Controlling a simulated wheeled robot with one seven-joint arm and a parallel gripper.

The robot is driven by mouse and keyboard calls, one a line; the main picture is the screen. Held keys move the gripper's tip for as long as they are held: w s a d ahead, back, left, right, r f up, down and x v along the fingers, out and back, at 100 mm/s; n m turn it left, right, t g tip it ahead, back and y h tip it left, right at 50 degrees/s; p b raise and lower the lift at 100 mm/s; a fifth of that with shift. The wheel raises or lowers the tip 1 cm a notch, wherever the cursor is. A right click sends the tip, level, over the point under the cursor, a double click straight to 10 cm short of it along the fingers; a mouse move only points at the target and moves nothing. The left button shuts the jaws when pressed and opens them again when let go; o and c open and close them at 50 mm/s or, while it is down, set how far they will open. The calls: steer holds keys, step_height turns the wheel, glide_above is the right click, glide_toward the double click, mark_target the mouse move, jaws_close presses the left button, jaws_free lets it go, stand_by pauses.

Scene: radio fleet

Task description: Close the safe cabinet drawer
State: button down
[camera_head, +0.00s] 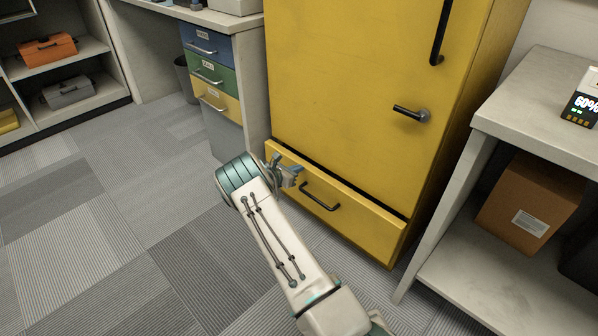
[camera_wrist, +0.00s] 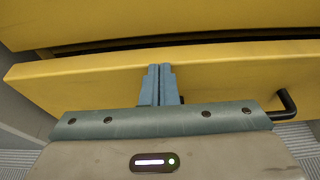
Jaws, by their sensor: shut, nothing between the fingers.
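The yellow safe cabinet (camera_head: 345,80) stands in the middle of the head view. Its low drawer (camera_head: 358,222) sticks out a little, with a dark gap along its top edge. The drawer has a black bar handle (camera_head: 319,196). In the wrist view the drawer front (camera_wrist: 70,83) spans the picture, with the handle (camera_wrist: 287,104) at the right. My gripper (camera_head: 297,172) is at the left part of the drawer front, left of the handle. Its blue fingers (camera_wrist: 158,72) are together and empty, against or very near the drawer's face; contact is not certain.
A desk with blue, green and yellow drawers (camera_head: 212,72) stands left of the cabinet. A grey bench (camera_head: 540,110) with a cardboard box (camera_head: 530,202) on its lower shelf stands at the right. The carpet floor (camera_head: 110,230) at the left is clear.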

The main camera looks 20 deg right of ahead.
stand_by(0.3)
steer(key=f+p+v, duration=0.1)
steer(key=p+v, duration=0.3)
steer(key=v, duration=1)
steer(key=n+t+h+p, duration=0.1)
steer(key=n+h+p, duration=0.15)
steer(key=n, duration=1.55)
glide_toward(368, 210)
steer(key=shift+h, duration=0.35)
steer(key=b+x, duration=0.2)
steer(key=x, duration=0.1)
steer(key=b+x, duration=0.2)
steer(key=shift+d+f, duration=0.25)
steer(key=shift+f, duration=0.15)
steer(key=shift+w+d+r+b, duration=0.15)
steer(key=shift+w+d+b, duration=0.2)
steer(key=shift+d, duration=0.3)
steer(key=shift+w, duration=0.1)
